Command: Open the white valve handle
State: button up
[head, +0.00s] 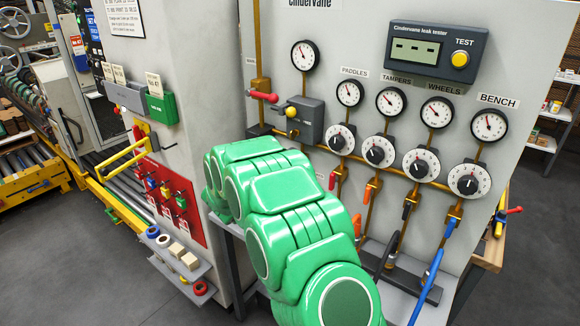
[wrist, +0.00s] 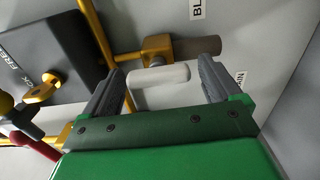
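The white valve handle (wrist: 160,75) shows in the wrist view as a short pale bar on a brass pipe, near the middle of the picture. My gripper (wrist: 163,68) is open, with one grey finger on each side of the handle. I see gaps between the handle and the fingers, more clearly on the right. How far the fingertips reach past the handle is hard to tell. In the head view my green arm hides the gripper and the white handle.
A dark box (wrist: 45,50) and a red handle (wrist: 35,146) lie to the left. In the head view, gauges and a leak tester (head: 438,50) fill the panel.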

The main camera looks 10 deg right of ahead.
jog(key=v, duration=0.7)
jog(key=shift+s+a, duration=0.3)
jog(key=shift+s, duration=0.05)
jog(key=shift+w+r, duration=0.1)
